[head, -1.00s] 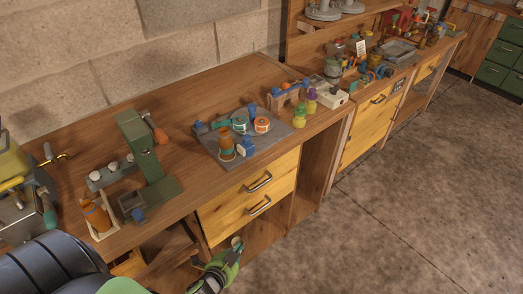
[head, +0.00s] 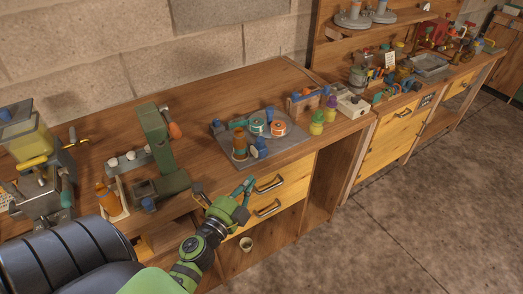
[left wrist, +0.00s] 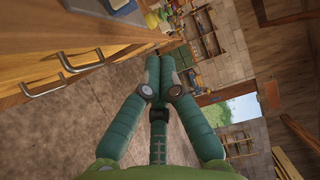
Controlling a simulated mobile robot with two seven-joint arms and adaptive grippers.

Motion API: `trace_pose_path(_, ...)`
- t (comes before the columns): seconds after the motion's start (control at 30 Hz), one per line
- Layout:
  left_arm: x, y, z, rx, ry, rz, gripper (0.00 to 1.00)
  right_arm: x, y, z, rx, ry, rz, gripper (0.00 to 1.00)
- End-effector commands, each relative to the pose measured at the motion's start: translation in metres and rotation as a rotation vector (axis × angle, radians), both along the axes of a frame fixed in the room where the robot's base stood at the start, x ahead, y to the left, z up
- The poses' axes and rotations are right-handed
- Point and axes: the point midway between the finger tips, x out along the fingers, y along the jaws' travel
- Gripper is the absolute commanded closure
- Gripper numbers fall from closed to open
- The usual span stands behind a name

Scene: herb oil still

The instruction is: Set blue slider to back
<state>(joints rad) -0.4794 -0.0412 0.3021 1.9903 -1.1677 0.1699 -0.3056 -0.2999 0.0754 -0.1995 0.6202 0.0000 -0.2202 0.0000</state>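Several small blue parts show on the bench in the head view, and I cannot tell for sure which is the blue slider. One blue part (head: 148,204) is low on the front of the green press (head: 158,150). Others are on the grey board: a blue block (head: 262,146) at its front and a blue knob (head: 217,126) at its left corner. My left gripper (head: 246,186) is in front of the bench by the yellow drawers, below and apart from these parts. In the left wrist view its fingertips (left wrist: 160,62) meet with nothing between them. My right gripper is out of view.
A machine with a yellow tank (head: 30,142) stands at the far left, with an orange bottle (head: 107,198) beside the press. Metal drawer handles (head: 269,185) stick out near my left gripper. The floor (head: 400,225) to the right is clear.

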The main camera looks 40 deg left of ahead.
Motion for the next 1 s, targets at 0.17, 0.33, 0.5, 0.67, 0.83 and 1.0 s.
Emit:
trace_pose_path(0.17,0.021,0.003,0.004,0.001,-0.004,-0.001,1.0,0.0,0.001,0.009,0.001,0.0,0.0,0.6)
trace_pose_path(0.33,0.056,0.007,0.004,0.0,-0.004,0.0,1.0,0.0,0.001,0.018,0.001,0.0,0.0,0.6)
trace_pose_path(0.5,0.091,0.012,0.003,-0.002,-0.003,0.001,1.0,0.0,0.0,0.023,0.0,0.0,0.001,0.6)
trace_pose_path(0.67,0.11,0.029,0.002,0.0,0.0,0.002,1.0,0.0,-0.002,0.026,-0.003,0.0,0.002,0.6)
trace_pose_path(0.83,0.12,0.041,0.001,-0.001,0.0,0.001,1.0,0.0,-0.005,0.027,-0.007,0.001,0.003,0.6)
trace_pose_path(1.0,0.122,0.045,0.0,-0.001,0.0,-0.001,1.0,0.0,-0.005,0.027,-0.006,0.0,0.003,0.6)
